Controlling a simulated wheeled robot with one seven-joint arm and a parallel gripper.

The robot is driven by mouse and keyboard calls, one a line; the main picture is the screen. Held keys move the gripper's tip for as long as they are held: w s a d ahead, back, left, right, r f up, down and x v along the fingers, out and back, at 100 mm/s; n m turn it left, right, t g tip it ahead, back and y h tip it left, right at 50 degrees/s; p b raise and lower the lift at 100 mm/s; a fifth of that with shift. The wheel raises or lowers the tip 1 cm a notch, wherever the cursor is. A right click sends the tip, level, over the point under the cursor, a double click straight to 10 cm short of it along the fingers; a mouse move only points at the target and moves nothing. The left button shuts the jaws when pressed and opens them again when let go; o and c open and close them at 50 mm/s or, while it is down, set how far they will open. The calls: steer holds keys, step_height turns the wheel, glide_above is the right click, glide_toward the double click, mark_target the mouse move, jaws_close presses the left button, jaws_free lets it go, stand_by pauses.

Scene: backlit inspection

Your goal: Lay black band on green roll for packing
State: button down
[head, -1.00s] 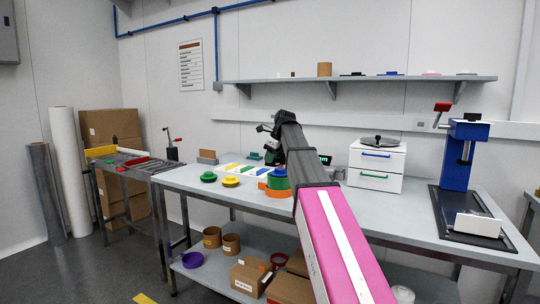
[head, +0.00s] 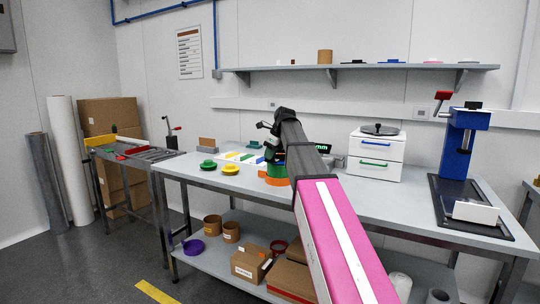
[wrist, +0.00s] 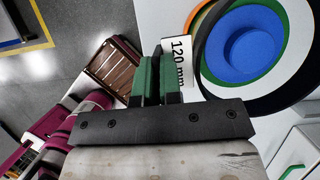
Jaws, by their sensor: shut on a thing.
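The green roll (head: 277,170) stands on the bench on an orange base (head: 277,182). In the wrist view a blue round top (wrist: 254,52) shows in the middle of the stack, with green and orange rings around it. The black band (wrist: 250,108) is a wide ring with a white "120 mm" label (wrist: 178,62). My gripper (wrist: 157,70) is shut on the band at its label side. From the wrist, the band appears around the stack, off-centre; its height over the roll is hard to tell. In the head view my gripper (head: 272,148) is over the stack.
Green (head: 208,164) and yellow (head: 230,168) discs lie left of the stack, near a white tray (head: 238,157). A white drawer unit (head: 376,156) and a blue press (head: 463,145) stand to the right. Clear bench lies between them. A shelf (head: 350,67) runs above.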

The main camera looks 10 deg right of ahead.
steer(key=shift+f, duration=4.15)
steer(key=c, duration=1.2)
jaws_free()
steer(key=v, duration=1)
steer(key=shift+d+r, duration=0.1)
steer(key=shift+r, duration=0.25)
